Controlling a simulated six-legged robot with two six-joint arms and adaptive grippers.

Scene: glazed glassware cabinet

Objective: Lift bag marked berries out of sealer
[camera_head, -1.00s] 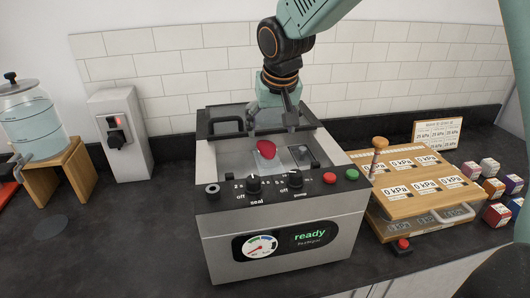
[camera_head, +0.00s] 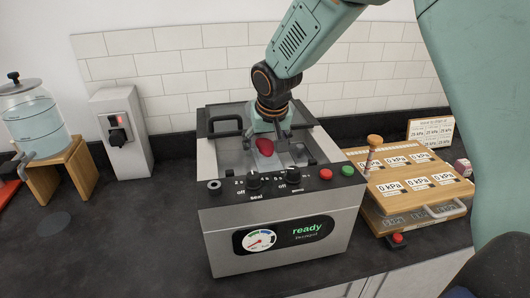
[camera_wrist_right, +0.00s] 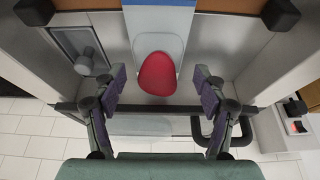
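The vacuum sealer (camera_head: 280,235) stands on the counter with its chamber open and "ready" on its display. A bag with a red content (camera_head: 264,146) lies in the chamber; no berries marking is readable. In the right wrist view the red bulge (camera_wrist_right: 157,74) lies on a pale bag (camera_wrist_right: 158,44), between and beyond the fingertips. My right gripper (camera_head: 267,150) is over the chamber, and in the wrist view its two fingers (camera_wrist_right: 158,88) are spread wide on either side of the bag, apart from it. My left gripper is out of view.
The sealer's black lid frame and handle (camera_head: 226,127) are behind the chamber. A wooden board with kPa labels (camera_head: 410,180) stands at right, beside a red button (camera_head: 398,238). A glass dispenser (camera_head: 30,118) and a wall switch box (camera_head: 120,130) are at left.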

